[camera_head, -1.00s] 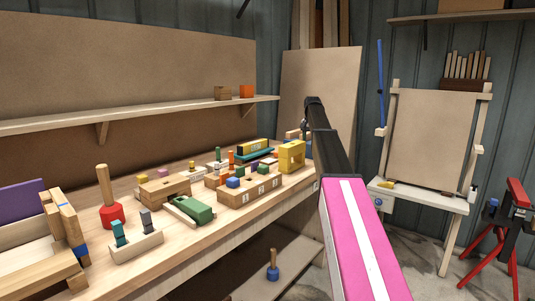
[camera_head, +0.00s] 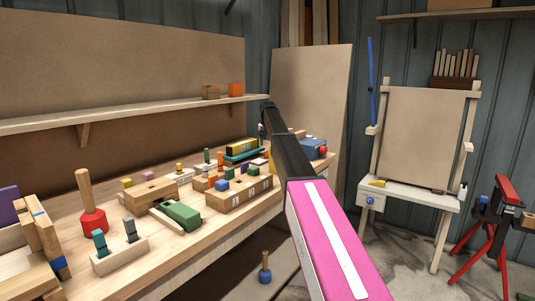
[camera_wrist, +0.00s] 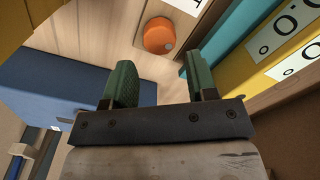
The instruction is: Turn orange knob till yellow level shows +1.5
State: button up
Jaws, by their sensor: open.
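The orange knob (camera_wrist: 159,35) is a round disc on a pale wooden face in the wrist view. My gripper (camera_wrist: 159,64) is open, with its two green fingers apart. The knob shows beyond and between the fingertips, and nothing is between the fingers. A yellow block with white number labels (camera_wrist: 292,52) and a teal strip (camera_wrist: 222,38) lie to the right. My gripper's fingers are hidden in the head view, and I cannot make out the knob there.
A blue box (camera_wrist: 55,85) fills the left of the wrist view. In the head view, a blue box with a red part (camera_head: 312,147) sits beyond my arm. Wooden toys, including a green car (camera_head: 180,214), crowd the bench (camera_head: 150,262). A shelf (camera_head: 130,113) runs above.

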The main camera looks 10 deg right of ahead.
aim_at(267, 152)
notch_tip(267, 152, down, 6)
jog(key=shift+r, duration=0.1)
jog(key=c, duration=0.6)
jog(key=shift+c, duration=0.2)
jog(key=shift+m, duration=0.3)
jog(key=m, duration=1.1)
jog(key=shift+m, duration=0.3)
